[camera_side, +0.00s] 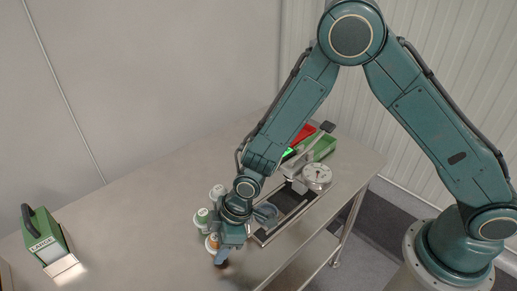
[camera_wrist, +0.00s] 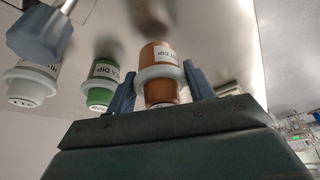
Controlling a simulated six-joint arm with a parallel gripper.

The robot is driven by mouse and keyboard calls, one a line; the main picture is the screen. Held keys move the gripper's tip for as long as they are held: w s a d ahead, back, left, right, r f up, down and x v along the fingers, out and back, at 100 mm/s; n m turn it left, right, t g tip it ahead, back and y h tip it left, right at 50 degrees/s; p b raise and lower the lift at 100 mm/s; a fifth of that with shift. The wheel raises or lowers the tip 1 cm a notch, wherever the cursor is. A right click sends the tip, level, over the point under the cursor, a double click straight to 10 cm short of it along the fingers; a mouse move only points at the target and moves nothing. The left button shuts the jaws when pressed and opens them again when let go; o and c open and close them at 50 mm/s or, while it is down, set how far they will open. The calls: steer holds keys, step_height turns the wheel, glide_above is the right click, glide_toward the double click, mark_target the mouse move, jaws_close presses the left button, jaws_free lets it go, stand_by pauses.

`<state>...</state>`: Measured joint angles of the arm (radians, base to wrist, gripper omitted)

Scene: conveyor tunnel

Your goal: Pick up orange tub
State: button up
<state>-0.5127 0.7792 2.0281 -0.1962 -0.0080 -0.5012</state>
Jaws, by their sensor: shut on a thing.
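The orange tub (camera_wrist: 153,92), with a white label and a pale collar around its middle, stands between the two blue-grey fingers of my gripper (camera_wrist: 160,86) in the wrist view. My gripper is shut on it. In the side view a little of the orange tub (camera_side: 213,242) shows beside my gripper (camera_side: 222,256), which hides the rest. A green tub (camera_wrist: 100,97) and a white tub (camera_wrist: 27,93), each with a pale collar, are to its left in the wrist view.
A dark conveyor track (camera_side: 290,203) lies right of my wrist, with a round pale device (camera_side: 317,177) beside it. A green handled box (camera_side: 45,236) stands far left. The bench between is clear.

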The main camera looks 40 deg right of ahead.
step_height(320, 180, up, 18)
steer(key=shift+f, duration=0.15)
stand_by(0.4)
stand_by(0.3)
steer(key=shift+o, duration=1.1)
steer(key=c, duration=0.6)
steer(key=d+r+m+h, duration=0.1)
steer(key=d+m, duration=0.3)
steer(key=d, duration=0.1)
steer(key=d+m+t+h, duration=0.1)
steer(key=d+m+h, duration=0.1)
steer(key=d+m, duration=0.3)
steer(key=d+r+m+t+h, duration=0.1)
steer(key=d+m, duration=0.3)
steer(key=d, duration=0.2)
steer(key=shift+w+r+m+h, duration=0.15)
steer(key=shift+r+m+h, duration=0.15)
